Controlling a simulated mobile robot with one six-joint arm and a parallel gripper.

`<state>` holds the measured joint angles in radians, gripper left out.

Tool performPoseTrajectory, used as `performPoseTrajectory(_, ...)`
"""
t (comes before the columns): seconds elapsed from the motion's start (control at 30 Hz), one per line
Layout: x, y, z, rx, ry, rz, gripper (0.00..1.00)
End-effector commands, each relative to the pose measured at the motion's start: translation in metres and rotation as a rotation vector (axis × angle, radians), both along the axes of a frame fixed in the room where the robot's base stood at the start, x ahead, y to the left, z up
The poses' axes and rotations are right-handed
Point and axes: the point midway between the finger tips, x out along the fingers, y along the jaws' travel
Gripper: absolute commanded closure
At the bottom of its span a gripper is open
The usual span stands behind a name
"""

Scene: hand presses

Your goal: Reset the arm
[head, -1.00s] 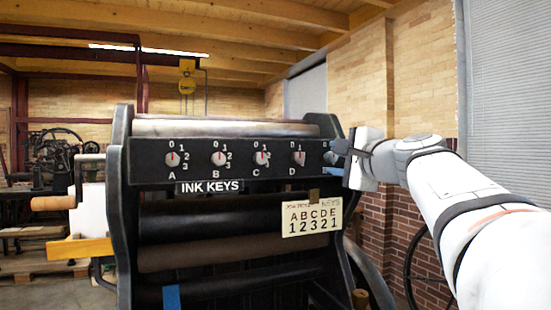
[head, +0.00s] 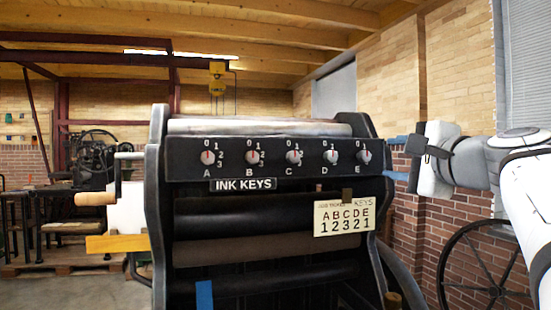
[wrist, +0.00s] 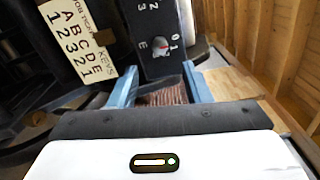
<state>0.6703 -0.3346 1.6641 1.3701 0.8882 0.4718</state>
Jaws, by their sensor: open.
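A black press (head: 157,215) carries a panel labelled INK KEYS with a row of white knobs A (head: 207,157), B (head: 252,157), C (head: 293,157), D (head: 331,157) and E (head: 364,156). Red pointers show on them, too small to read surely. A cream card (head: 342,217) reads ABCDE over 12321. My gripper (head: 393,158) is right of the panel, apart from knob E, with its blue fingers spread and nothing between them. In the wrist view my open gripper (wrist: 158,76) is near the panel's end, and knob E (wrist: 160,46) shows beyond the fingers.
A wooden-handled crank (head: 97,199) and a yellow-orange board (head: 117,243) stick out on the press's left. A large spoked wheel (head: 487,265) stands at the right by the brick wall. A yellow hoist (head: 217,78) hangs behind. Floor at the left is partly clear.

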Motion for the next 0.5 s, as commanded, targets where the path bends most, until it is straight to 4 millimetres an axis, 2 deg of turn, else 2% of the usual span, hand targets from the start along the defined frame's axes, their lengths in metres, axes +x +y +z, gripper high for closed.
performPoseTrajectory(0.37,0.001,0.001,-0.001,-0.003,0.004,0.002,0.56)
performPoseTrajectory(0.47,0.005,0.009,-0.014,-0.042,0.054,0.020,0.56)
performPoseTrajectory(0.5,0.007,0.016,-0.025,-0.077,0.094,0.034,0.56)
